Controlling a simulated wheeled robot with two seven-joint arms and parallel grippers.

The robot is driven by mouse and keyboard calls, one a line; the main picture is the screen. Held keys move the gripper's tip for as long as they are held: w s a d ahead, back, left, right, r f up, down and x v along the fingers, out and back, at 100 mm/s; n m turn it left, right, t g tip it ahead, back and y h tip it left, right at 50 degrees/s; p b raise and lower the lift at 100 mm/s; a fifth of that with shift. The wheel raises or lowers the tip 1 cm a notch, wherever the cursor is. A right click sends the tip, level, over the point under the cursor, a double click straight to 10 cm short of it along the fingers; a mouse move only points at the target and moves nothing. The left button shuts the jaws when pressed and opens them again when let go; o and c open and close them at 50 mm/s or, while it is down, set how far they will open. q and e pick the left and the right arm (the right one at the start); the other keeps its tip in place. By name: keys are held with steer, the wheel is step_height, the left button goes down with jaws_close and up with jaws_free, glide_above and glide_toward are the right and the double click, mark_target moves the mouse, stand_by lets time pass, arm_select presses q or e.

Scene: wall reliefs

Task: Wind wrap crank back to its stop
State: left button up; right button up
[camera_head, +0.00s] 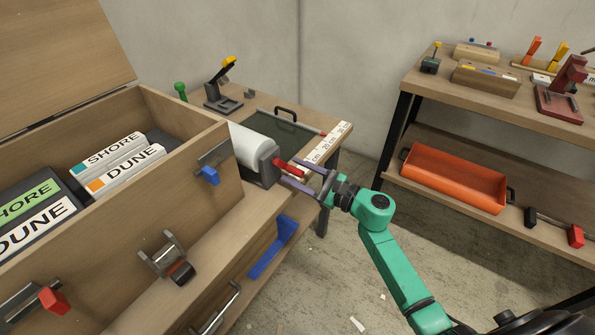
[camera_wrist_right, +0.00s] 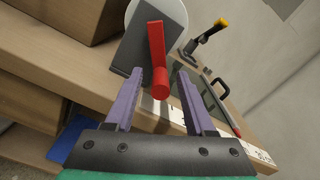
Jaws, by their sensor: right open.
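The wrap crank is a red lever (camera_head: 290,169) with a round red handle, on the dark end plate of the white wrap roll (camera_head: 247,147). In the right wrist view the red crank (camera_wrist_right: 157,60) hangs downward, with its handle end low, between and beyond my fingertips. My right gripper (camera_head: 302,178) is open, with its purple fingers pointing at the crank; it also shows in the right wrist view (camera_wrist_right: 156,82). Nothing is visibly held. Whether a finger touches the handle I cannot tell. My left gripper is not in view.
A wooden chest (camera_head: 190,160) with a blue latch (camera_head: 210,175) stands left of the roll. A shelf with an orange bin (camera_head: 455,178) stands at right. Open floor lies between.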

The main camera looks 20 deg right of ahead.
jaws_close()
